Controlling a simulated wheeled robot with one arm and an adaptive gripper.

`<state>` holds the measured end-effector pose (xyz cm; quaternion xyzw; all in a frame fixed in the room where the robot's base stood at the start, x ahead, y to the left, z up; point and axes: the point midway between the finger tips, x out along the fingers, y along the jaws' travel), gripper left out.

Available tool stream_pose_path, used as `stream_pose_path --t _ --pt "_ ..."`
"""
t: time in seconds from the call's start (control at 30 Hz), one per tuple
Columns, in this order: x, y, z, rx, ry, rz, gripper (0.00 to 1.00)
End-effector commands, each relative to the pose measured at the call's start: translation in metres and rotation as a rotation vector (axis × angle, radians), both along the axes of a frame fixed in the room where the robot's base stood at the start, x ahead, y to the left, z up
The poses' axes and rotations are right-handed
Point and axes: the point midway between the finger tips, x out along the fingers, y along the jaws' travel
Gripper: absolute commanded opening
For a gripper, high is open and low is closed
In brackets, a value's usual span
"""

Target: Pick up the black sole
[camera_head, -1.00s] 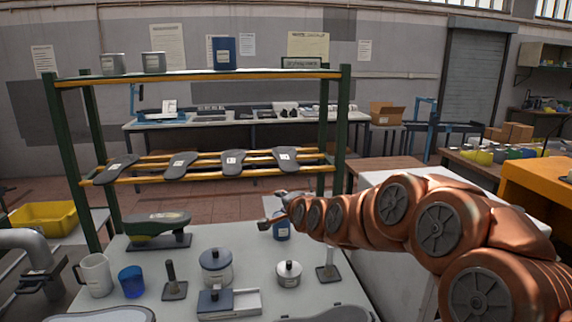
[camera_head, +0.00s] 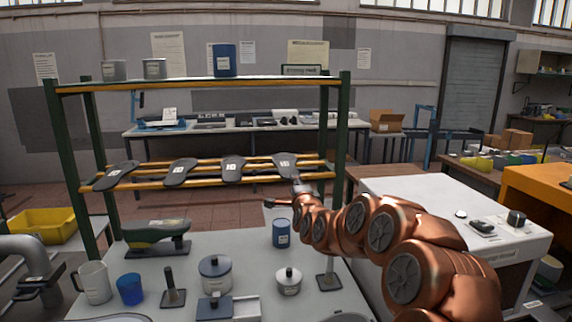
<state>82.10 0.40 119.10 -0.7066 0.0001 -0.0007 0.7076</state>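Several black soles with small white labels lie in a row on the yellow-railed middle level of the rack. They are the far-left sole (camera_head: 115,176), the second sole (camera_head: 180,173), the third sole (camera_head: 232,170) and the rightmost sole (camera_head: 286,163). My gripper (camera_head: 281,191) is in front of and just below the rightmost sole. Its two fingers look spread apart, with nothing seen between them. One finger overlaps the lower end of that sole in the picture. I cannot tell whether they touch.
The rack's green right post (camera_head: 341,140) stands right of my gripper. Below are a blue canister (camera_head: 281,233), lidded pots (camera_head: 215,272), a blue cup (camera_head: 130,289) and a green-black device (camera_head: 157,238) on the pale table. A white cabinet (camera_head: 415,190) stands at right.

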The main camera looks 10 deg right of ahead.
Motion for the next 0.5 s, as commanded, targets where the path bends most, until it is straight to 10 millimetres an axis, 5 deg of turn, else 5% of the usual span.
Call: stream_pose_path --t 0.5 --pt "0.043 0.003 0.004 -0.002 0.002 0.001 0.39"
